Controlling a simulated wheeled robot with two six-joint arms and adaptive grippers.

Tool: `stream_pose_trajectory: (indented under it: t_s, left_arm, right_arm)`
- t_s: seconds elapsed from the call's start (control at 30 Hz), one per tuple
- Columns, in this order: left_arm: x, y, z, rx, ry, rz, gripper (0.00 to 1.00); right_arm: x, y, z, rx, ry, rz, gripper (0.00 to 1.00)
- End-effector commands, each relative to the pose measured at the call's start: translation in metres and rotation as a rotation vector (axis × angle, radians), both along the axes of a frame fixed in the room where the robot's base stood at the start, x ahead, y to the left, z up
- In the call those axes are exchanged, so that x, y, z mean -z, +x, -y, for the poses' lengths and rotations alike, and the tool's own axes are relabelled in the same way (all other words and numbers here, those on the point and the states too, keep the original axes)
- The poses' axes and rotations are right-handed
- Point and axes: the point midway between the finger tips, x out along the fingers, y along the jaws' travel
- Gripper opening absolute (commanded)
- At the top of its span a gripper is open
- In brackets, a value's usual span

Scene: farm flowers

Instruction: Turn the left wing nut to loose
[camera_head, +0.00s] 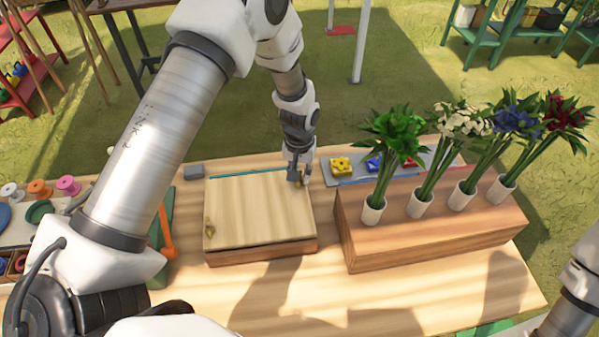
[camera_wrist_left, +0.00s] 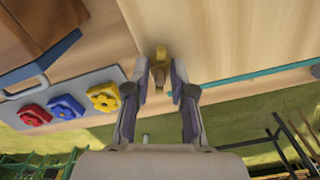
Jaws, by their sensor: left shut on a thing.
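A light wooden press (camera_head: 258,210) lies on the table with a board on top. One brass wing nut (camera_head: 209,228) stands at its front left corner. Another brass wing nut (camera_wrist_left: 160,53) is at the back right corner. My left gripper (camera_head: 297,176) points down at that back right corner, shut on this second wing nut. In the wrist view the fingers of my left gripper (camera_wrist_left: 161,90) sit on either side of it, with a threaded stud end between them. In the head view the gripper mostly hides this nut. My right gripper is out of view.
A wooden planter (camera_head: 440,236) with several flower vases stands close on the right. A grey panel with yellow (camera_head: 341,165), blue and red knobs lies behind it. Spools (camera_head: 68,186) and an orange-handled tool (camera_head: 166,235) are at left. The front table is clear.

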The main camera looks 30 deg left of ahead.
Motion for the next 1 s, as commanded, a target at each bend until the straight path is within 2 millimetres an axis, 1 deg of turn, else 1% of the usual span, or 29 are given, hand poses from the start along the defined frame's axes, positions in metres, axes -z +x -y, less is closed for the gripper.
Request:
stream_pose_trajectory:
  t_s: [1.0]
  left_arm:
    - [0.0006, -0.0013, 0.0002, -0.962, 0.001, -0.004, 0.00]
  right_arm:
    - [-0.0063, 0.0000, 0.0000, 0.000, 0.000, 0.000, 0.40]
